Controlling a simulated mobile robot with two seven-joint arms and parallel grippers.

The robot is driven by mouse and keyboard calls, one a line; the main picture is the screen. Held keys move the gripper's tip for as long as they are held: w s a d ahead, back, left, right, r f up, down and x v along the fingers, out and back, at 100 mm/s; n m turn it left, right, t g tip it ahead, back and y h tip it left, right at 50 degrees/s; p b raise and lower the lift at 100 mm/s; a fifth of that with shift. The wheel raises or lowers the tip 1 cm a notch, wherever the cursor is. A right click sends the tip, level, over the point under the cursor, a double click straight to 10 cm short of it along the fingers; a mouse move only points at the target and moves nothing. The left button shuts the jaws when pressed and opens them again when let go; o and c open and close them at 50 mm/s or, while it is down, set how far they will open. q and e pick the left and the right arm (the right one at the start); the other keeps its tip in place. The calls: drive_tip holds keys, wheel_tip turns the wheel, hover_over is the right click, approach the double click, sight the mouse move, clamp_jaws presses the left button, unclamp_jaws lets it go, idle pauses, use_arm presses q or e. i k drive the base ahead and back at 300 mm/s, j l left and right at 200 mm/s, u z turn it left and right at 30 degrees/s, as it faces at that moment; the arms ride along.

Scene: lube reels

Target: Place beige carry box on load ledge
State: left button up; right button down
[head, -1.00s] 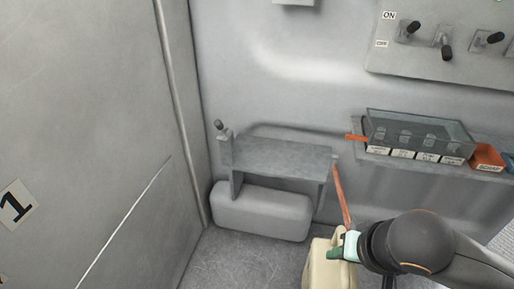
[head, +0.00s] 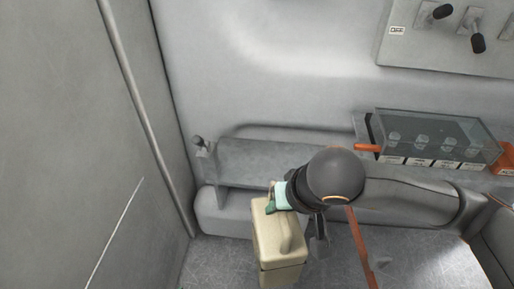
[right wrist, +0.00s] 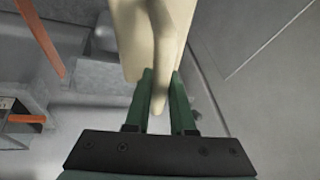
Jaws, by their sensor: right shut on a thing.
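The beige carry box (head: 280,255) hangs roughly upright in front of the load ledge, low in the middle of the head view. My right gripper (head: 272,206) is shut on its handle; in the right wrist view the green fingers (right wrist: 160,88) lie on either side of the beige handle (right wrist: 166,50). The load ledge (head: 250,158), a grey metal shelf on the back wall, is behind and above the box in the picture. My right arm hides the ledge's right end. My left gripper is not in view.
A small knobbed lever (head: 199,144) stands at the ledge's left end. A clear case (head: 435,138) with several labelled compartments sits on a shelf at right. An orange-red bar (head: 358,245) runs down right of the box. The visible ledge top is bare.

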sight(294, 162)
drive_tip(key=i+j, duration=0.1)
drive_tip(key=i, duration=0.45)
drive_tip(key=i+j, duration=0.1)
drive_tip(key=i, duration=0.45)
drive_tip(key=u, duration=0.05)
